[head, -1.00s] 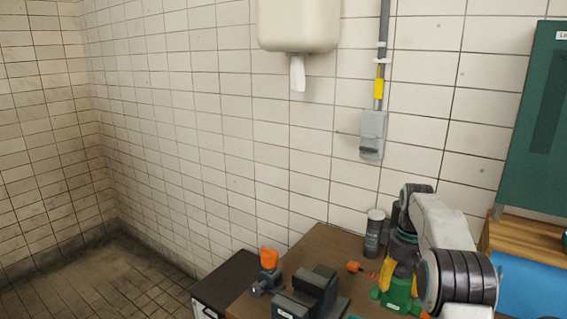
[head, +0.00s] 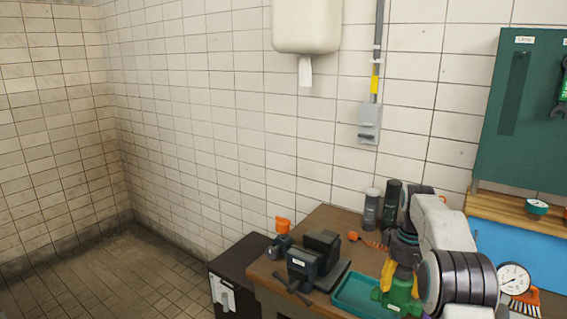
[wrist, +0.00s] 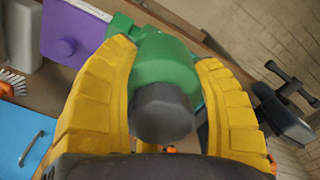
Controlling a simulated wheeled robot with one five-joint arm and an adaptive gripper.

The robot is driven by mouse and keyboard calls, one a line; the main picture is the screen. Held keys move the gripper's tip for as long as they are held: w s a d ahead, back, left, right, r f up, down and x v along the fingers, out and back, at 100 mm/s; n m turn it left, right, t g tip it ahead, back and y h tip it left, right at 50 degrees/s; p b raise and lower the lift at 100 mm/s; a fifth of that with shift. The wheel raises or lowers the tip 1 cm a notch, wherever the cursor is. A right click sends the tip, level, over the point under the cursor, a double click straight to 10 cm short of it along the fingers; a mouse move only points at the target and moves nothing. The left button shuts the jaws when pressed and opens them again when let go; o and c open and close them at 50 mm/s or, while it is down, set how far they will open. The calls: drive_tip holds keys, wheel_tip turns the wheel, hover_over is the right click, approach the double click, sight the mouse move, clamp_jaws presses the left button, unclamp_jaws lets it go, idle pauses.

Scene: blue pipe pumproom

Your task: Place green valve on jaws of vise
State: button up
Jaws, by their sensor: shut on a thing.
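The green valve (head: 401,293) is held by my gripper (head: 398,277) at the right of the bench in the head view, partly hidden by my arm. In the wrist view the valve (wrist: 165,62) sits between the two yellow fingers of my gripper (wrist: 168,75), with a dark round end facing the camera. The dark vise (head: 313,262) stands on the bench to the left of the valve, apart from it. Its two jaw blocks point up and its handle is at the front. Part of the vise (wrist: 284,110) shows at the right of the wrist view.
An orange-topped valve (head: 282,236) stands left behind the vise. A gauge (head: 513,279) and a brush (head: 524,302) are at right. A purple box (wrist: 75,32) shows in the wrist view.

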sight(392, 290)
drive_tip(key=shift+a+f, duration=0.45)
drive_tip(key=shift+f, duration=0.2)
drive_tip(key=shift+a+f, duration=0.4)
drive_tip(key=shift+f, duration=0.2)
drive_tip(key=s+a+f+m, duration=0.2)
drive_tip(key=s+a+f, duration=0.6)
drive_tip(key=f, duration=0.5)
drive_tip(key=shift+s+a, duration=0.2)
drive_tip(key=shift+a, duration=0.8)
